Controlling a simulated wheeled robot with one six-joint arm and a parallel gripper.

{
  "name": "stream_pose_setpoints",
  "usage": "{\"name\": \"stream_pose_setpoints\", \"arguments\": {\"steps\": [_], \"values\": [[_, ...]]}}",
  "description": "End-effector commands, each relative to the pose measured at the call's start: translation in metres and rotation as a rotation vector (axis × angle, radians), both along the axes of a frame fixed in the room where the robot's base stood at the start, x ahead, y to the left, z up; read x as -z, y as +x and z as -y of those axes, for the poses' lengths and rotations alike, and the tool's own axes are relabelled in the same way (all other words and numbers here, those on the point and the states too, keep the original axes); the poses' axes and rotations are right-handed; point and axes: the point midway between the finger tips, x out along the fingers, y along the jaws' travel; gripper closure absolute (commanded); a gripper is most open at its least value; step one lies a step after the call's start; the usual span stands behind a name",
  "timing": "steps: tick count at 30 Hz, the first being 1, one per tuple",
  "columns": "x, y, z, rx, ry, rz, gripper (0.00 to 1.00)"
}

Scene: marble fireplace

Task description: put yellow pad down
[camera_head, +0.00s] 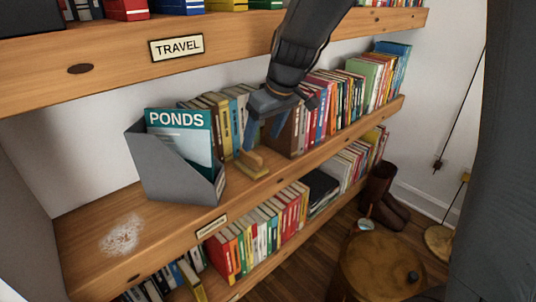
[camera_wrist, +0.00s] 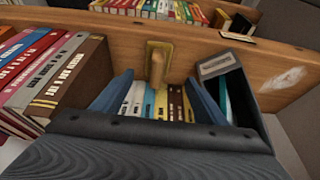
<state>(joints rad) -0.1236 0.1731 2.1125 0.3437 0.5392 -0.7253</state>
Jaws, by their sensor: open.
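The yellow pad (camera_head: 252,164) has a wooden handle on top. It lies on the middle shelf (camera_head: 168,230) near the front edge, just right of the grey file holder. In the wrist view the pad (camera_wrist: 150,76) lies flat on the wood beyond my fingertips, its handle pointing toward me. My gripper (camera_head: 262,138) is open, with its blue fingers just above and behind the pad in the head view. The fingers also show in the wrist view (camera_wrist: 161,77), apart with nothing held between them. I cannot tell whether a fingertip touches the pad.
The grey file holder (camera_head: 157,174) holds a teal "PONDS" booklet (camera_head: 181,130). A whitish dusty patch (camera_head: 121,236) marks the shelf to its left. Books (camera_head: 325,105) line the back and right. The "TRAVEL" shelf (camera_head: 115,63) hangs above.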

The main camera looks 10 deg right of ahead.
Motion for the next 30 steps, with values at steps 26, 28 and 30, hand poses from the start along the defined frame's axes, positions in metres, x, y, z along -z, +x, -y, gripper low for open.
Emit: {"name": "stream_pose_setpoints", "arguments": {"steps": [26,28,30], "values": [[0.017,-0.265,0.027,0.366,-0.101,-0.363,0.34],[0.017,-0.265,0.027,0.366,-0.101,-0.363,0.34],[0.017,-0.265,0.027,0.365,-0.101,-0.363,0.34]]}}
